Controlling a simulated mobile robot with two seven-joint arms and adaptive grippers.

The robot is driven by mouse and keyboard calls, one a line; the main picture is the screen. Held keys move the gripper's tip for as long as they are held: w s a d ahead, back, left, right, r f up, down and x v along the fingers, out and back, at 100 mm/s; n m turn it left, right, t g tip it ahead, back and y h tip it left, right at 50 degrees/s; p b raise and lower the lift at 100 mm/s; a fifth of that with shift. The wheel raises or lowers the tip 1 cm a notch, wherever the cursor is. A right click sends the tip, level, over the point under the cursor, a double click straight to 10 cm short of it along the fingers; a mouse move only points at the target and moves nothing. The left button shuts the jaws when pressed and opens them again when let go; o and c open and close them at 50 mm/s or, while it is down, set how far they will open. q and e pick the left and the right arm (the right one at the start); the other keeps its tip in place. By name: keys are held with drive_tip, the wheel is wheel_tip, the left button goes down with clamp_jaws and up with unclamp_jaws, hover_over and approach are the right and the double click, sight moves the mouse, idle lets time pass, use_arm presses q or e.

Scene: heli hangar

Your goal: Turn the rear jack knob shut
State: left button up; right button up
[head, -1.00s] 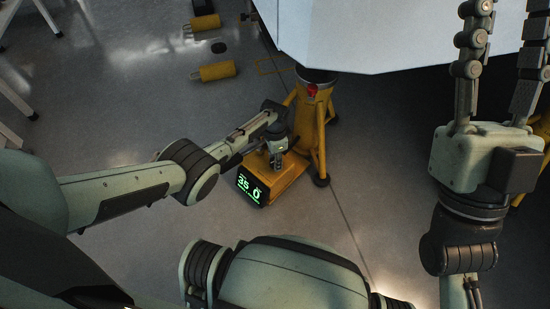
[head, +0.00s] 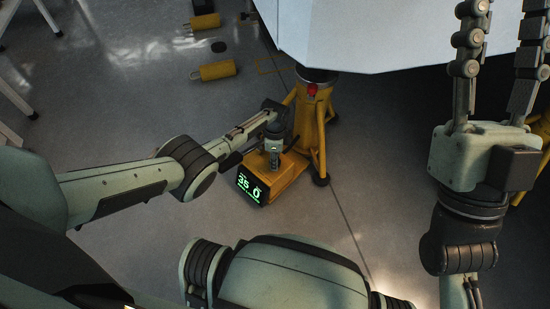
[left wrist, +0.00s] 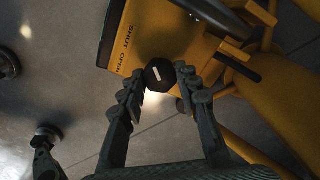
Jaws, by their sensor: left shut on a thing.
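The jack's yellow box (head: 287,178) stands on the floor at the foot of a yellow tripod jack (head: 311,125). Its display shows green digits that look like 35 0. In the left wrist view the round black knob (left wrist: 159,75) has a white pointer line lying slantwise. The words SHUT and OPEN are printed on the box beside it. My left gripper (left wrist: 161,79) is shut on the knob, one finger on each side. In the head view the left gripper (head: 273,158) hides the knob. My right gripper (head: 502,55) is raised at the right, open and empty.
A large pale body (head: 390,35) overhangs the jack. Yellow cylinders (head: 213,70) lie on the floor at the upper left. A jack leg (head: 320,165) stands close to the box.

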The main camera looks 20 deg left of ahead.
use_arm(q)
drive_tip(key=o, duration=1.2)
drive_tip(key=shift+c, duration=0.2)
wheel_tip(320, 180, up, 12)
